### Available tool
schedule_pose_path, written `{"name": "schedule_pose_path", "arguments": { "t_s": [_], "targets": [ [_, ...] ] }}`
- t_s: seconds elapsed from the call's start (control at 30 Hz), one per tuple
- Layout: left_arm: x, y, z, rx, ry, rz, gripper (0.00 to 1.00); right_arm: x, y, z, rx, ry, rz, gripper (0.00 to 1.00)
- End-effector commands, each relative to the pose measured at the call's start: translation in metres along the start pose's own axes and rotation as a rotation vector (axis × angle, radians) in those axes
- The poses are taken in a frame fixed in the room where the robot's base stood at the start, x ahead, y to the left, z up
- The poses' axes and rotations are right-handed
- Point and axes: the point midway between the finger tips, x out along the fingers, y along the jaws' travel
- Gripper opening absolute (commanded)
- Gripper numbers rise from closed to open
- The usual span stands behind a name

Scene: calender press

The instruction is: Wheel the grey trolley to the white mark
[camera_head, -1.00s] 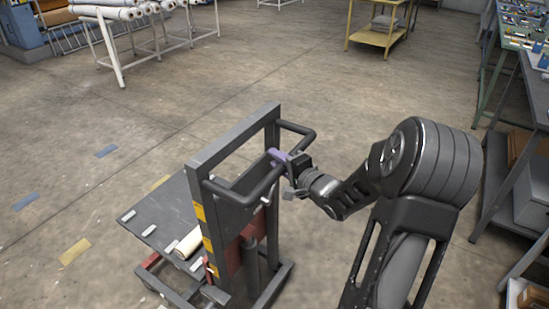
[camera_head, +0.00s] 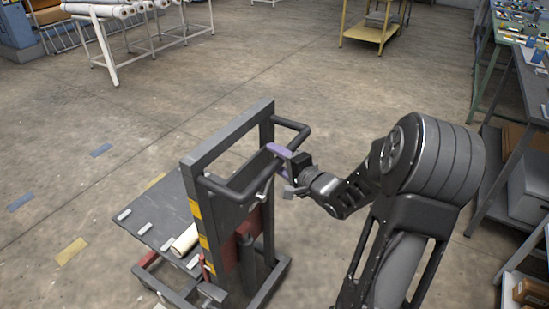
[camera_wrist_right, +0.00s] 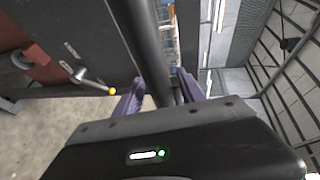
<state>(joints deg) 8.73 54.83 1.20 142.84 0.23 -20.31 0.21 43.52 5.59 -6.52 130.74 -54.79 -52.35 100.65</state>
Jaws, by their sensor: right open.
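The grey trolley (camera_head: 228,152) stands upright on the floor, with a tall frame, yellow-striped post, red parts and a flat grey deck (camera_head: 150,212). Its handle bar (camera_head: 299,127) sticks out from the frame on the right side. My right gripper (camera_head: 276,153) is at this handle, with purple fingers open. In the right wrist view a dark bar (camera_wrist_right: 147,45) runs between the open fingers (camera_wrist_right: 160,88); I cannot tell whether they touch it. I make out no white mark on the floor. My left gripper is not in view.
A white rack of rolls (camera_head: 115,40) and a yellow table (camera_head: 366,33) stand behind. Workbenches (camera_head: 510,150) line the right. The middle floor is clear.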

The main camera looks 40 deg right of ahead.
Motion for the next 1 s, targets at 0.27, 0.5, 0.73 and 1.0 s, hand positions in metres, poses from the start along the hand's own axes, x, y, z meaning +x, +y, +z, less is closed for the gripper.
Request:
{"name": "schedule_pose_path", "arguments": {
  "t_s": [0.27, 0.5, 0.73, 1.0],
  "targets": [
    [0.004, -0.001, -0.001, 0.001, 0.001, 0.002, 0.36, -0.046, 0.001, -0.001, 0.000, 0.004, 0.000, 0.47],
    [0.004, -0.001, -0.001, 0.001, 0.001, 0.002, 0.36, -0.066, 0.001, 0.000, 0.002, 0.001, 0.002, 0.47],
    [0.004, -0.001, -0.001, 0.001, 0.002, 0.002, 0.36, -0.066, 0.001, 0.000, 0.001, 0.000, 0.002, 0.47],
    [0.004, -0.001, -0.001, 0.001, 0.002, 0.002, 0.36, -0.066, 0.001, 0.000, 0.001, 0.000, 0.002, 0.47]
  ]
}}
